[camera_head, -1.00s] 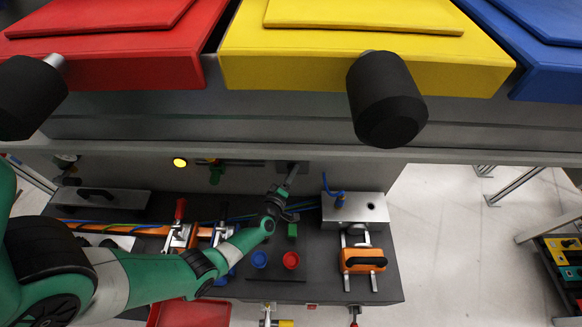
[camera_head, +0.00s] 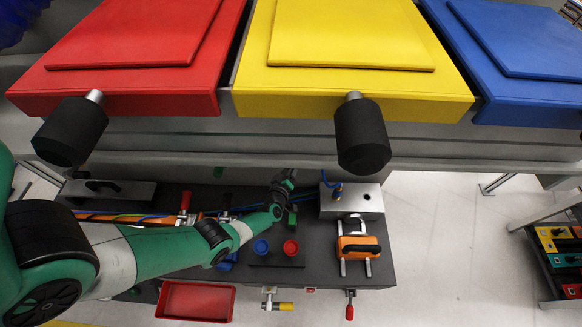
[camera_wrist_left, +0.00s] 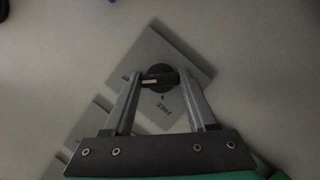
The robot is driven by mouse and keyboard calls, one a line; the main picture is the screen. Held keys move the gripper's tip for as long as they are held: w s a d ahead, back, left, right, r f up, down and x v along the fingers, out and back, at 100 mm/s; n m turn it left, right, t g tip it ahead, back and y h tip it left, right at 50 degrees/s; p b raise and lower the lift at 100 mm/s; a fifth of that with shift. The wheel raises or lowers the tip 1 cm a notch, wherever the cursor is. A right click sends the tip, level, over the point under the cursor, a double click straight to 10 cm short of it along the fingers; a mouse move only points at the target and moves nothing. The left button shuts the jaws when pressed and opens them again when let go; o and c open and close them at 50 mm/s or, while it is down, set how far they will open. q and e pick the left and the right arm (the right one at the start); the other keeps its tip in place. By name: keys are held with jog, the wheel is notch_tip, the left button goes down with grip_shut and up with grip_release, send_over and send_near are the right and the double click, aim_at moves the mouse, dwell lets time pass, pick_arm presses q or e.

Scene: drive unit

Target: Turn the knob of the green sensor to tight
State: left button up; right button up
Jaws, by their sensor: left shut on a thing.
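In the left wrist view a black knob (camera_wrist_left: 160,77) with a pale pointer mark sits on a light square plate (camera_wrist_left: 148,50). The word FREE is readable below the knob, and the end of another word, "HT", shows at its left. The pale mark points left toward that word. My left gripper (camera_wrist_left: 158,79) is shut on the knob, one finger on each side. In the head view my left gripper (camera_head: 284,183) is at the back of the dark bench, and the knob is hidden there. I cannot make out the green sensor's body. My right gripper is not in view.
Red, yellow and blue drawers with black handles (camera_head: 362,135) overhang the bench (camera_head: 330,275). A red tray (camera_head: 196,301) lies in front.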

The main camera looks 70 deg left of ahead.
pick_arm(q)
jog(key=o, duration=1.4)
jog(key=shift+c, duration=0.2)
jog(key=p+v, duration=0.6)
jog(key=v, duration=0.5)
jog(key=shift+s+d+p, duration=0.2)
jog(key=shift+d+p, duration=0.05)
jog(key=shift+p, duration=0.05)
jog(key=shift+r, duration=0.1)
